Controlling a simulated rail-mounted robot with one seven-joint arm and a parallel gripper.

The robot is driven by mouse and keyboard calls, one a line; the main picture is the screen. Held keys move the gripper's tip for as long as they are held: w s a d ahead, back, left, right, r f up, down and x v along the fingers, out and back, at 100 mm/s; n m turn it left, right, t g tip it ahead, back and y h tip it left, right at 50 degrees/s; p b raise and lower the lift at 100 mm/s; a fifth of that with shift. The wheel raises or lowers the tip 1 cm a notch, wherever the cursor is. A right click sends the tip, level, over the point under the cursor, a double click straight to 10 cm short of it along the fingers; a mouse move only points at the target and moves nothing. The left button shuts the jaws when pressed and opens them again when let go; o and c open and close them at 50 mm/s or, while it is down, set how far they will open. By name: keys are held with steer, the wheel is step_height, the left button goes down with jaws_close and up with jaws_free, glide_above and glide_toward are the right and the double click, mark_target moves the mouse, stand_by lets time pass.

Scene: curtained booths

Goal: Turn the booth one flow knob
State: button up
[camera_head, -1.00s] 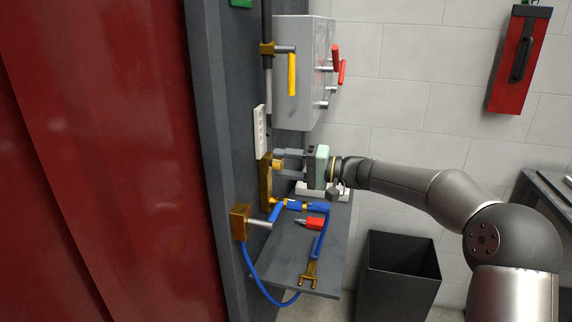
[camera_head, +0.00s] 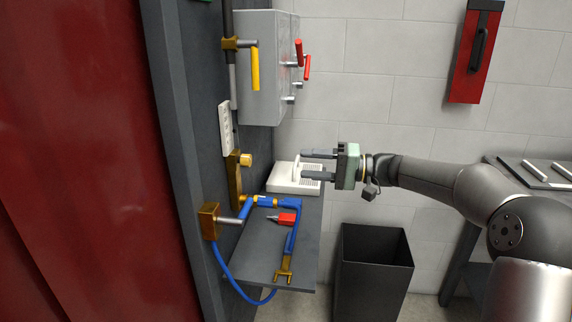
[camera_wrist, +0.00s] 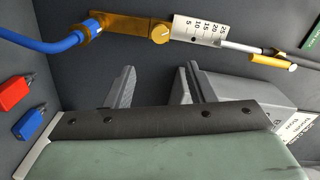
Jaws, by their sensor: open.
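The flow knob (camera_head: 246,160) is a small round brass knob on an upright brass body (camera_head: 234,182) on the dark panel, below a white scale tube (camera_head: 226,128). In the wrist view the knob (camera_wrist: 160,34) faces me, with a pale slanted mark on its face, beside the numbered scale (camera_wrist: 194,30). My gripper (camera_head: 303,164) is open and empty, to the right of the knob and clear of it. In the wrist view its fingers (camera_wrist: 160,72) stand apart, with the knob showing beyond the gap between them.
A yellow lever (camera_head: 255,70) and grey box (camera_head: 270,85) are above. A black bin (camera_head: 372,270) stands right.

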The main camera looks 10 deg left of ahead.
steer(key=shift+d, duration=1.65)
steer(key=s+f+m+h+p, duration=0.1)
steer(key=s+f+h+p, duration=0.2)
steer(key=s, duration=0.5)
steer(key=s+f+m+h+p, duration=0.1)
steer(key=s+f+h+p, duration=0.15)
steer(key=s+h, duration=0.4)
steer(key=s+d+f+h+p, duration=0.2)
steer(key=s+d+h, duration=0.2)
steer(key=s+d, duration=0.4)
steer(key=s+d+f+m+t+h+p, duration=0.1)
steer(key=s+d+f+h+p, duration=0.1)
steer(key=s+d, duration=0.7)
steer(key=s+f+h, duration=0.1)
steer(key=s+h, duration=0.1)
steer(key=s, duration=0.2)
steer(key=shift+s+d, duration=0.2)
steer(key=shift+d, duration=0.1)
